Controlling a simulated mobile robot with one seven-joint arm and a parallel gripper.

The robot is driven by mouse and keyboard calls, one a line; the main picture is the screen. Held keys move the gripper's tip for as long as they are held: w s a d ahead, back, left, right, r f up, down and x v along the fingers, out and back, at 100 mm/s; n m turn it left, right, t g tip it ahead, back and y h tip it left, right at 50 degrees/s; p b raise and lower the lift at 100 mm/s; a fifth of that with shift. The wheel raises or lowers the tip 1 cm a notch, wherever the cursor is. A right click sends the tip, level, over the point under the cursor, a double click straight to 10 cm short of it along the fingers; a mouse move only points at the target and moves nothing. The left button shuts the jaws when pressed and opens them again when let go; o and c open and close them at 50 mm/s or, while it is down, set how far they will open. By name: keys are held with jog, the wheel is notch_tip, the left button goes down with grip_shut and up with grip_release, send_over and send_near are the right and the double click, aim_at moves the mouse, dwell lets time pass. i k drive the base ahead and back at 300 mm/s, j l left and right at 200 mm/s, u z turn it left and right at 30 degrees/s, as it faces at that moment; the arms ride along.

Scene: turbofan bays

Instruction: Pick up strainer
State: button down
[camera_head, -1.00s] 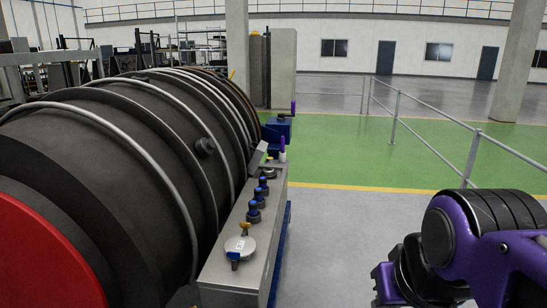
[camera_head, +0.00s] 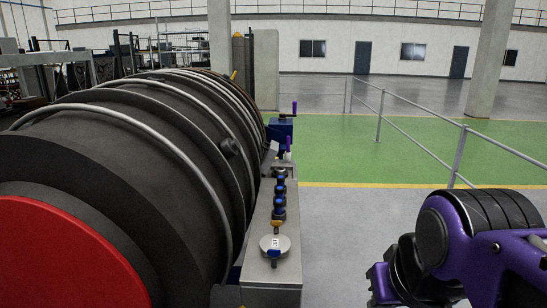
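I cannot tell for sure which thing is the strainer. A narrow grey bench (camera_head: 256,272) runs along the right side of a big dark engine casing. On its top stand a round pale disc (camera_head: 284,243) with a small blue part at its front, a small yellow-brown part (camera_head: 276,224) and a row of dark fittings with blue tops (camera_head: 279,199). A small purple-topped piece (camera_head: 288,145) stands at the far end. My purple and black arm shows at the lower right, well apart from the bench. No gripper fingers show.
The dark engine casing (camera_head: 130,135) with a red end (camera_head: 60,250) fills the left. A blue unit with a purple handle (camera_head: 280,130) stands past the bench. Grey floor (camera_head: 345,240) right of the bench is clear. A metal railing (camera_head: 462,150) stands at the right.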

aim_at(278, 170)
jog(key=j, duration=1.3)
jog(key=z, duration=2.85)
jog(key=i+l+u, duration=0.1)
jog(key=i, duration=0.4)
jog(key=i+l+u, duration=0.1)
jog(key=i, duration=0.4)
jog(key=i+u, duration=0.35)
jog(key=i, duration=0.15)
jog(key=i+u, duration=0.85)
jog(key=i+l+u, duration=0.1)
jog(key=i+u, duration=0.35)
